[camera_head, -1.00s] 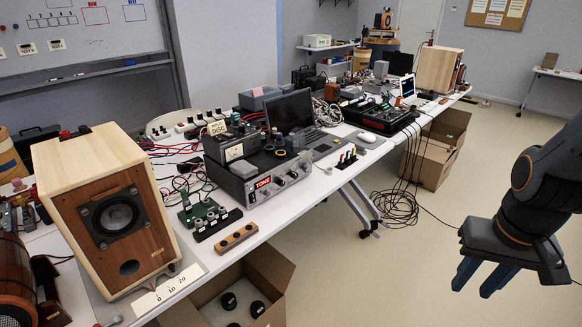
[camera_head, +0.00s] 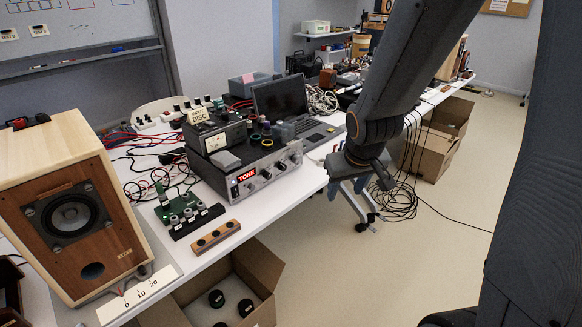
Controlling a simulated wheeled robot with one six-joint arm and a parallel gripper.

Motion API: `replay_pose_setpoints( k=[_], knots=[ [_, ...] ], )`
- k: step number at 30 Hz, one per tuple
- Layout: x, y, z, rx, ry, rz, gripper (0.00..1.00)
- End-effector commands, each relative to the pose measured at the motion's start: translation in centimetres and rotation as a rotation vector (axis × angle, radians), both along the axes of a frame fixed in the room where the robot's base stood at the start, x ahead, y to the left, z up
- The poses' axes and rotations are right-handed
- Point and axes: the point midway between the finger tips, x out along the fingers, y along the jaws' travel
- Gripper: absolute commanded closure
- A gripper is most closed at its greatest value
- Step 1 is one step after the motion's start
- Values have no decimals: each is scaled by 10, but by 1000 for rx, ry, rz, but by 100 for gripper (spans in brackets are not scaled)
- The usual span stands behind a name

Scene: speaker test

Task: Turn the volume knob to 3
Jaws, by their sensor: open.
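A grey amplifier (camera_head: 243,172) with a red lit display (camera_head: 246,176) reading "TONE" stands on the white table. My gripper (camera_head: 346,188) is open and points downward, to the right of the amplifier, around the table's front edge.
A wooden speaker (camera_head: 70,215) stands at left, with a scale card (camera_head: 138,295) before it. A wooden strip (camera_head: 216,236) and a green circuit board (camera_head: 177,208) lie nearer than the amplifier. A laptop (camera_head: 290,107) is behind. An open cardboard box (camera_head: 262,272) stands on the floor.

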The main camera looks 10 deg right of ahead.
Motion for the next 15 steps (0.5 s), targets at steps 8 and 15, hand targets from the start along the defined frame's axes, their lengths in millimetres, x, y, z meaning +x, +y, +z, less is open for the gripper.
replay_pose_setpoints(
  k=[8,15],
  knots=[
    [192,-27,-72,-32,-471,242,52],
    [281,-19,-117,66,-843,480,52]
  ],
)
